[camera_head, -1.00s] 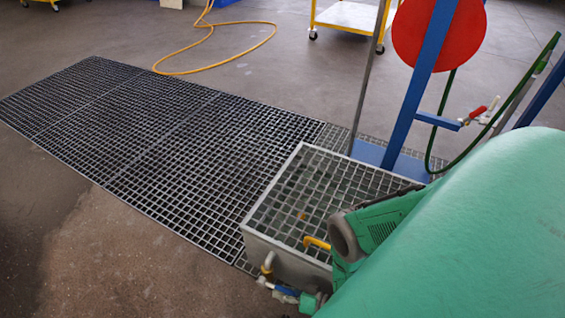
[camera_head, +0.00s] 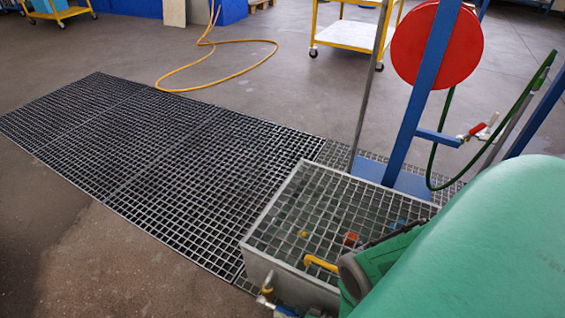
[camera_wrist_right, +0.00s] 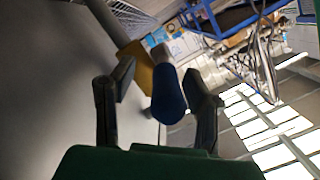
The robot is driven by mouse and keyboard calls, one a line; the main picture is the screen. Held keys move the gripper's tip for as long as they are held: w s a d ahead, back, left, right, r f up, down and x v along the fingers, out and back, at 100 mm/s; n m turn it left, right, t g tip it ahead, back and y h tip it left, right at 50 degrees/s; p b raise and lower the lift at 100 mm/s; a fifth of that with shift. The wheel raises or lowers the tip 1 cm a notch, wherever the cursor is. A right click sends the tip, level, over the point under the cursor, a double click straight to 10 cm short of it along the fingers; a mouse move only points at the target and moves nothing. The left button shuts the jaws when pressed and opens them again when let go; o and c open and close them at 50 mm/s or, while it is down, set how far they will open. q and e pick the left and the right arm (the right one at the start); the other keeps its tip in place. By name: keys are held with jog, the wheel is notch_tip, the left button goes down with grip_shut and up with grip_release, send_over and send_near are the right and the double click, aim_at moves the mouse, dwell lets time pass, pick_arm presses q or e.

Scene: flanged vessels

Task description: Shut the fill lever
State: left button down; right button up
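A blue-gripped lever (camera_wrist_right: 168,95) shows in the right wrist view, between the two dark fingers of my right gripper (camera_wrist_right: 158,80). The fingers are apart, with a clear gap on the lever's left side; the right finger is close to it, and I cannot tell if it touches. A pale neck joins the lever to a tan-yellow part (camera_wrist_right: 136,68). In the head view, a small blue piece (camera_head: 286,312) by the tank's front corner is cut off by the bottom edge. My green right arm hides much there, including the fingertips. My left gripper is not in view.
A blue post (camera_head: 414,115) carries a red reel (camera_head: 408,50) and a red-handled valve (camera_head: 476,129). Floor grating (camera_head: 130,150) and open floor lie left. A yellow hose (camera_head: 215,80) lies beyond.

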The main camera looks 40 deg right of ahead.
jog(key=shift+a, duration=0.15)
jog(key=v, duration=0.7)
jog(key=shift+s, duration=0.25)
